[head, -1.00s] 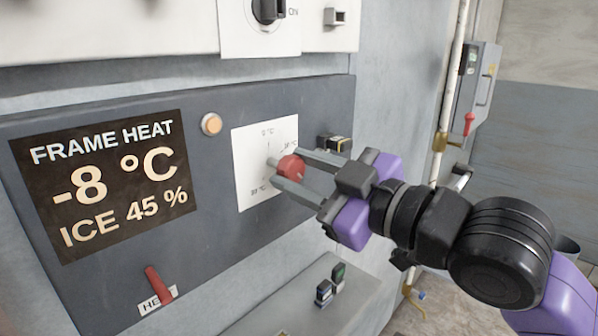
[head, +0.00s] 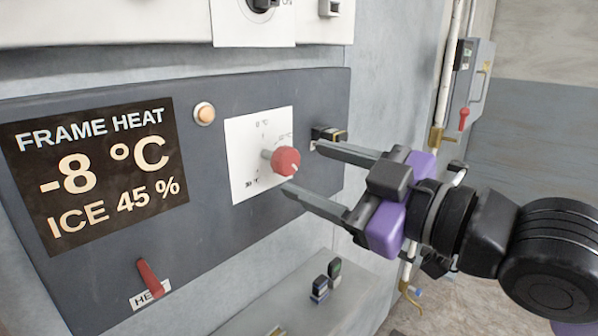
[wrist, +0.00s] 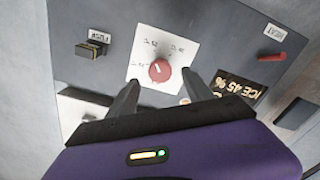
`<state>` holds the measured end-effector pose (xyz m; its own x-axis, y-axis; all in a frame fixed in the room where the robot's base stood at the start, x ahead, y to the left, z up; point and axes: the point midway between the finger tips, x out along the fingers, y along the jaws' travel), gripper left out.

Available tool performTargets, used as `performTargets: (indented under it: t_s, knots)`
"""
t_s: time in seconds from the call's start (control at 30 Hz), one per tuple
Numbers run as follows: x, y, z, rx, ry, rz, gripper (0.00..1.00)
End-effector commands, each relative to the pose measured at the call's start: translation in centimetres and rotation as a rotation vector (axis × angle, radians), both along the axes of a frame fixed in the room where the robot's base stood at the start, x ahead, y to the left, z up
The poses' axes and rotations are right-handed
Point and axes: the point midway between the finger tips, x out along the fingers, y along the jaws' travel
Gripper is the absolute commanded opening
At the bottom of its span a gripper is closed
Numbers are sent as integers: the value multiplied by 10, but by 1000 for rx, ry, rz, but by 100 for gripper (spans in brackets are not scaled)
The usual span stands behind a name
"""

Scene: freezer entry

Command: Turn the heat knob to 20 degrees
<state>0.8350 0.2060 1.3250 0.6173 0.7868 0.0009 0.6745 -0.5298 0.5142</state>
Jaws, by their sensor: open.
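The red heat knob (head: 286,160) sticks out from a white dial plate (head: 245,183) on the dark grey panel. A pale pointer mark shows on its face. The dial's degree markings are too small to read surely. My gripper (head: 302,167) is open, its fingers wide apart just right of the knob and clear of it. In the wrist view the knob (wrist: 160,70) lies ahead of and between the two fingertips (wrist: 162,82). The display (head: 95,174) reads FRAME HEAT, -8 °C, ICE 45 %.
A red HEAT lever (head: 148,277) sits low on the panel, and a round lit button (head: 204,114) is above. A black fuse block (head: 328,134) is close to the upper finger. A grey ledge (head: 290,300) with small switches lies below.

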Motion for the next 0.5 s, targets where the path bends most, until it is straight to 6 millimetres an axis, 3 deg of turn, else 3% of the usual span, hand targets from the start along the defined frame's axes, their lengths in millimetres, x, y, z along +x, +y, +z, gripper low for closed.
performTargets:
  t_s: [0.2, 0.5]
  knots:
    - [-18, -23, -2, -1, -1, -1, 59]
    - [-22, -28, -1, -2, 1, 0, 59]
